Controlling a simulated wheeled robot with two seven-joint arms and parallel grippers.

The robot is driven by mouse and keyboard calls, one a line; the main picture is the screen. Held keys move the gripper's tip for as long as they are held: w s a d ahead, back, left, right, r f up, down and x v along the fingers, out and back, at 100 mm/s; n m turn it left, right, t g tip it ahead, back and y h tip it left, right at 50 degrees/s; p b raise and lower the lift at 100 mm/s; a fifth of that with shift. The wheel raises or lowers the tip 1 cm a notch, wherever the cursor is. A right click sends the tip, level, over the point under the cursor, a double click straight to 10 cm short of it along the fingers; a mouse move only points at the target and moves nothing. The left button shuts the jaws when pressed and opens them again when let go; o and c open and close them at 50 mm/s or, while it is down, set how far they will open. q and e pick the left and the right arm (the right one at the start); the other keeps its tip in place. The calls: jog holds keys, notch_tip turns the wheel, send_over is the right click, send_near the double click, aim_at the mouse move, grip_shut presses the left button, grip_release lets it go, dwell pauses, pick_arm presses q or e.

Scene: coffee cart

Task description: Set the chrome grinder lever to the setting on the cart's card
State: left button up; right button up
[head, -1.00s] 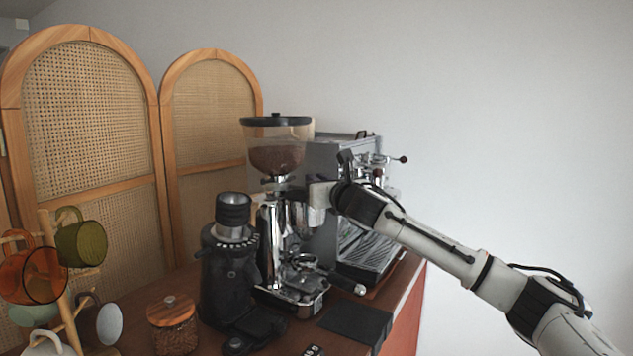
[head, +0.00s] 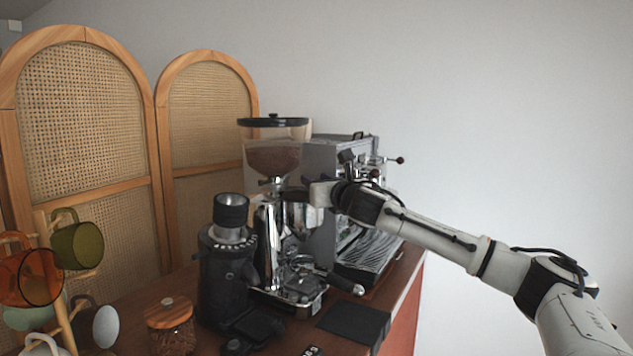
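The chrome grinder (head: 268,245) stands on the cart with a clear hopper (head: 272,158) of beans on top. My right arm comes in from the right, and my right gripper (head: 297,194) is at the grinder's neck, just below the hopper. Its dark fingers reach left toward the chrome body. The lever is not distinguishable there, and I cannot tell whether the fingers touch or hold it. The card and its setting cannot be made out. My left gripper is out of the picture.
A black grinder (head: 228,270) stands in front of the chrome one. An espresso machine (head: 330,160) is behind it. A wooden-lidded jar (head: 170,325), a mug tree (head: 62,285) and a black mat (head: 354,322) are near the front. The wall side at right is open.

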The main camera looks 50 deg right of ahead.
jog(key=shift+a, duration=0.1)
jog(key=shift+s+a, duration=0.1)
jog(key=shift+s, duration=0.15)
jog(key=b+v, duration=0.4)
jog(key=v, duration=0.5)
jog(key=shift+s, duration=0.35)
jog(key=shift+a, duration=0.15)
